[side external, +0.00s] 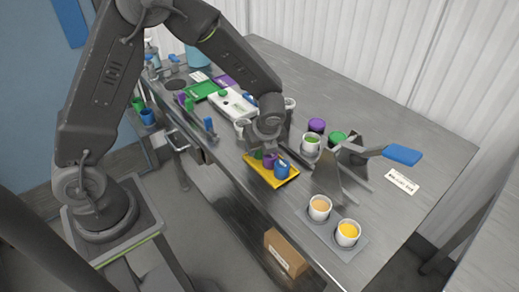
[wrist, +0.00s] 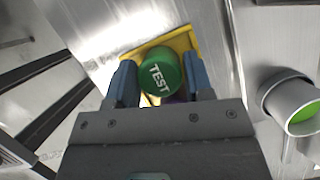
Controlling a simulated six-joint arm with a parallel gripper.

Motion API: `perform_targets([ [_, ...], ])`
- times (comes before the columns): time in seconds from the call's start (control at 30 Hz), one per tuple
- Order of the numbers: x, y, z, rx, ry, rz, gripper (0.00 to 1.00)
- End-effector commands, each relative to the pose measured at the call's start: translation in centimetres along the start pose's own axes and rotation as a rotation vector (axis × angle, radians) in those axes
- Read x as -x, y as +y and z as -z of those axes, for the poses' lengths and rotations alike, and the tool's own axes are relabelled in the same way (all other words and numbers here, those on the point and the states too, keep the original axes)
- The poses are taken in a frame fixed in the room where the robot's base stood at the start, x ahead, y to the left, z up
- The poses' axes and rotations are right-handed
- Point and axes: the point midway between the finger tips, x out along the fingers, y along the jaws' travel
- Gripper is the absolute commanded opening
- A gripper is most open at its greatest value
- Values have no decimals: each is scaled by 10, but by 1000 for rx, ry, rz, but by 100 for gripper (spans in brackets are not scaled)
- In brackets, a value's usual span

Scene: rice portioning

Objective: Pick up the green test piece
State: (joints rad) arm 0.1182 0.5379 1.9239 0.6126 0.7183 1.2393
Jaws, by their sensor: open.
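The green test piece (wrist: 160,72) is a round green piece with white "TEST" lettering on its top. It lies between the two blue-grey fingers of my gripper (wrist: 158,66) in the wrist view. The fingers are open, one on each side of it; I cannot tell whether either touches it. In the side view the green piece (side external: 258,155) is partly hidden by my gripper. It stands on a yellow tray (side external: 254,172), beside a purple piece (side external: 269,160) and a blue piece (side external: 282,168).
A cup with green contents (side external: 311,143) stands right of my gripper. Beyond it are purple (side external: 317,126) and green (side external: 338,138) containers and a metal stand with a blue-handled tool (side external: 402,155). Two cups of orange (side external: 320,207) and yellow (side external: 348,232) stand near the front edge. The table's right side is fairly clear.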

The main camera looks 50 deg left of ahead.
Motion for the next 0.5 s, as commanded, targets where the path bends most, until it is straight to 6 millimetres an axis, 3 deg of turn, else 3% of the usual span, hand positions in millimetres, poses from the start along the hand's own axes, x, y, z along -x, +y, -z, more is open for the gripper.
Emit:
perform_targets([
  [0.3, -6, 0, 0, 1, 1, 1, 46],
  [0.5, -5, 0, 0, 1, 1, 1, 27],
])
